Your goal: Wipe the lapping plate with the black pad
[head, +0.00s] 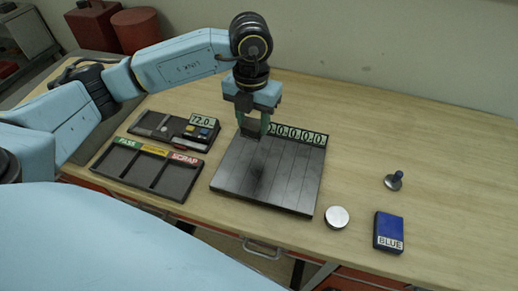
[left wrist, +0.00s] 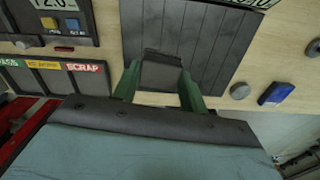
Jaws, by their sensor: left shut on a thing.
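The lapping plate (head: 270,180) is a dark square slab with long grooves, lying on the wooden table; a dark smudge shows near its middle. It also shows in the left wrist view (left wrist: 205,35). My left gripper (head: 252,128) points down over the plate's far left part. Its green fingers are shut on the black pad (left wrist: 161,75), which is mostly hidden between them in the head view. The pad is at or just above the plate's surface; I cannot tell if it touches. My right gripper is in neither view.
A sorting tray (head: 150,165) with PASS and SCRAP labels and a gauge box (head: 175,130) reading 72.0 lie left of the plate. A silver disc (head: 337,217), a dark knobbed piece (head: 394,181) and a blue box (head: 389,232) lie right. The far right table is clear.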

